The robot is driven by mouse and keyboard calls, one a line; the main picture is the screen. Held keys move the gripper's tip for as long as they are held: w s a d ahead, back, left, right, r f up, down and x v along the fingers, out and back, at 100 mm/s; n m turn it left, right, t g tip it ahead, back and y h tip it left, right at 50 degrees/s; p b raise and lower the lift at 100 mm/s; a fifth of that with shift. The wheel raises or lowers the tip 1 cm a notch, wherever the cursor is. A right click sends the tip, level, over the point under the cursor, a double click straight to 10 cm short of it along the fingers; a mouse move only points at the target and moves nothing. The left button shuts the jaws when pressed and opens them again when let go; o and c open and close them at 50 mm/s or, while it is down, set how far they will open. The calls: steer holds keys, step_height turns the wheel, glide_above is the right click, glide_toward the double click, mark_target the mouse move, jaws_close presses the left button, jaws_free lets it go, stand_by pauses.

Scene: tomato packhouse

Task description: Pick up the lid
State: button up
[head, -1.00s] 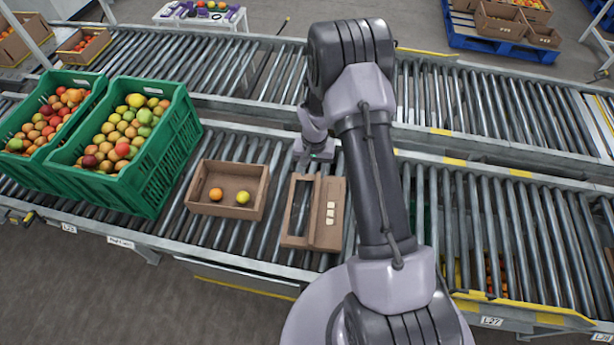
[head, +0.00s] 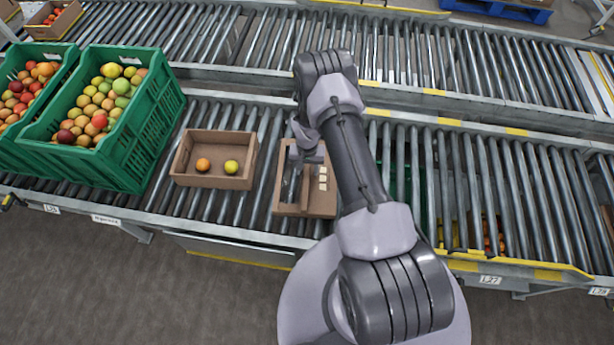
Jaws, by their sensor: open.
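The lid (head: 312,206) is a flat brown cardboard piece with a long dark opening on its left side and several small pale labels on its right. It lies on the roller conveyor, right of a small open cardboard box (head: 181,176). My gripper (head: 306,158) is open and empty over the lid's far part. My wrist and arm hide part of the lid's far and right edges. I cannot tell whether the fingers touch it.
The box holds an orange and a yellow fruit. The conveyor rollers (head: 240,212) are bare between box and lid. A second conveyor (head: 430,65) runs behind.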

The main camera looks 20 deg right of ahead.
jaws_close()
